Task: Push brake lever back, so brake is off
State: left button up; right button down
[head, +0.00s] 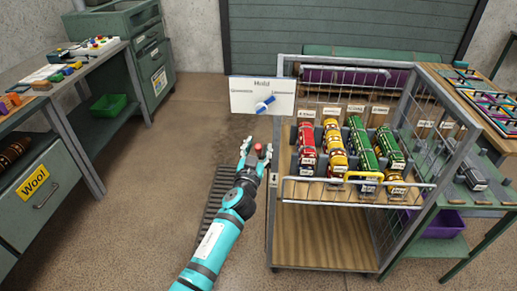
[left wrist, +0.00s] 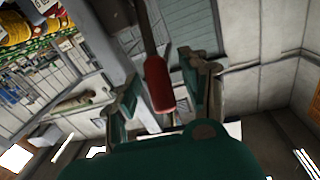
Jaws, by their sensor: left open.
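The brake lever's red knob (head: 258,147) shows beside the left post of the cart, below a white "Hold" panel. In the left wrist view, its red grip (left wrist: 158,84) on a dark rod hangs between the two fingers. My left gripper (head: 256,154) is open around the red grip, one finger on each side. A gap shows on the right side of the grip; contact on the left side is unclear. The lever's lower part is hidden in the head view. My right gripper is in neither view.
The "Hold" panel (head: 262,95) with a blue knob stands just above my gripper. The wire-sided cart (head: 320,240), with several toy vehicles in its tray, is close on the right. Bare floor (head: 150,190) lies to the left, before the workbench (head: 75,185).

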pick_arm(q)
jog(key=shift+w, duration=0.1)
jog(key=shift+c, duration=0.3)
grip_shut()
